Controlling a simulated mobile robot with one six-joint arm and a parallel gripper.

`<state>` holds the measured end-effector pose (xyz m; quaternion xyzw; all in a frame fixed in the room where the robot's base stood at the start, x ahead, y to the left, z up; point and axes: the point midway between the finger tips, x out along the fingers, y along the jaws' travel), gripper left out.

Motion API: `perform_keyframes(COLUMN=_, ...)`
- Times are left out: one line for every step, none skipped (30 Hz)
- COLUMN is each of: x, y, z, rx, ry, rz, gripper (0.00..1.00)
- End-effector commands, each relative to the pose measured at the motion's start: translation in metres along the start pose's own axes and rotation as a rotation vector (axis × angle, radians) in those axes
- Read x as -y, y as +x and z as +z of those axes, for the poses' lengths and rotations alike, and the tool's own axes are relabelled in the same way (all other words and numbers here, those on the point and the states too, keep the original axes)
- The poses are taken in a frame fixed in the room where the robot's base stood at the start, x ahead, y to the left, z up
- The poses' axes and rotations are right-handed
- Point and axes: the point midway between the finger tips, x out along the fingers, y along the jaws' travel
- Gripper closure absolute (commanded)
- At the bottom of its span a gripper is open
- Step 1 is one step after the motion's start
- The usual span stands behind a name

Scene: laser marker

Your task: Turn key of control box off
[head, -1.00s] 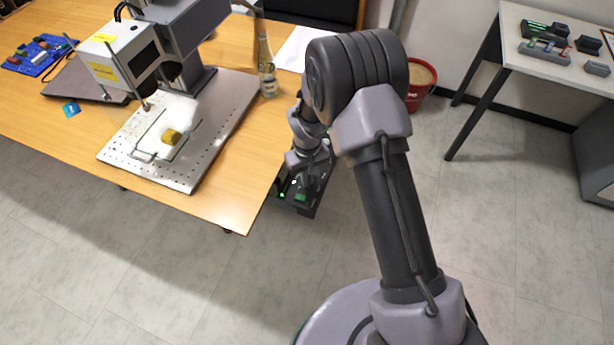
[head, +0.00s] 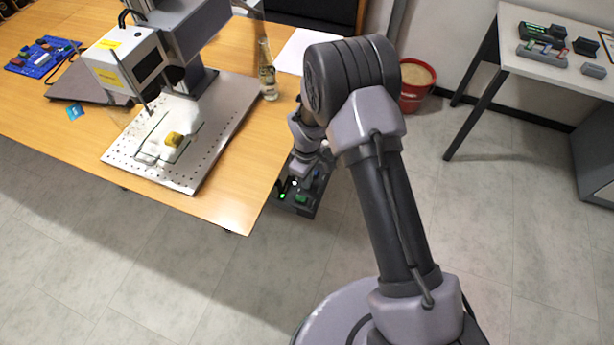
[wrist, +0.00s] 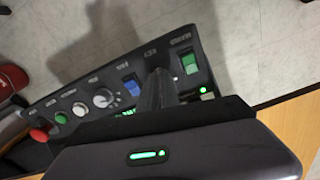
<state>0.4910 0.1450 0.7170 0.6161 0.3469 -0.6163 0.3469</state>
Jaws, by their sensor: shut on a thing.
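The dark control box (head: 300,203) hangs by the right edge of the wooden table in the head view. In the wrist view the control box (wrist: 213,50) shows a green rocker switch (wrist: 190,64), a blue switch (wrist: 131,87), a dial knob (wrist: 103,98), small white and green buttons, and a red button (wrist: 39,134). My gripper (wrist: 158,88) is over the spot under the key label, between the blue and green switches. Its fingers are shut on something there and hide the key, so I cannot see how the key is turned. In the head view my gripper is mostly hidden by my arm.
The laser marker (head: 125,60) stands on the wooden table with a perforated metal plate (head: 205,160) and a yellow block (head: 173,139). A glass bottle (head: 267,72) stands near the box. A red bucket (head: 417,88) and a white table (head: 550,72) are at right.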

Motion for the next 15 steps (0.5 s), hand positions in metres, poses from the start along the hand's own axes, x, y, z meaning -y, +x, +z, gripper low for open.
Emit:
perform_keyframes(x=-0.0001, y=-0.0017, z=-0.0002, rx=0.0, ry=-0.042, rz=0.0, gripper=1.0)
perform_keyframes(x=-0.0001, y=-0.0017, z=-0.0003, rx=-0.001, ry=-0.07, rz=0.001, gripper=1.0)
perform_keyframes(x=-0.0002, y=-0.0018, z=-0.0003, rx=-0.001, ry=-0.109, rz=0.001, gripper=1.0)
perform_keyframes(x=-0.0002, y=-0.0018, z=-0.0004, rx=-0.001, ry=-0.137, rz=0.001, gripper=1.0)
perform_keyframes(x=-0.0001, y=-0.0018, z=-0.0004, rx=-0.001, ry=-0.165, rz=0.001, gripper=1.0)
perform_keyframes(x=-0.0001, y=-0.0018, z=-0.0003, rx=-0.001, ry=-0.203, rz=0.001, gripper=1.0)
perform_keyframes(x=0.0, y=-0.0017, z=-0.0003, rx=-0.001, ry=-0.232, rz=0.001, gripper=1.0)
perform_keyframes(x=0.0, y=-0.0016, z=-0.0002, rx=0.0, ry=-0.26, rz=0.001, gripper=1.0)
perform_keyframes(x=0.0001, y=-0.0015, z=-0.0001, rx=0.0, ry=-0.298, rz=0.0, gripper=1.0)
perform_keyframes(x=0.0002, y=-0.0014, z=0.0, rx=0.0, ry=-0.326, rz=0.0, gripper=1.0)
perform_keyframes(x=0.0003, y=-0.0014, z=0.0, rx=0.0, ry=-0.354, rz=0.0, gripper=1.0)
perform_keyframes(x=0.0003, y=-0.0014, z=0.0001, rx=0.0, ry=-0.393, rz=0.0, gripper=1.0)
perform_keyframes(x=0.0004, y=-0.0014, z=0.0001, rx=0.0, ry=-0.421, rz=0.0, gripper=1.0)
perform_keyframes(x=0.0003, y=-0.0015, z=0.0, rx=0.0, ry=-0.449, rz=0.0, gripper=1.0)
perform_keyframes(x=0.0003, y=-0.0015, z=0.0, rx=0.0, ry=-0.487, rz=0.0, gripper=1.0)
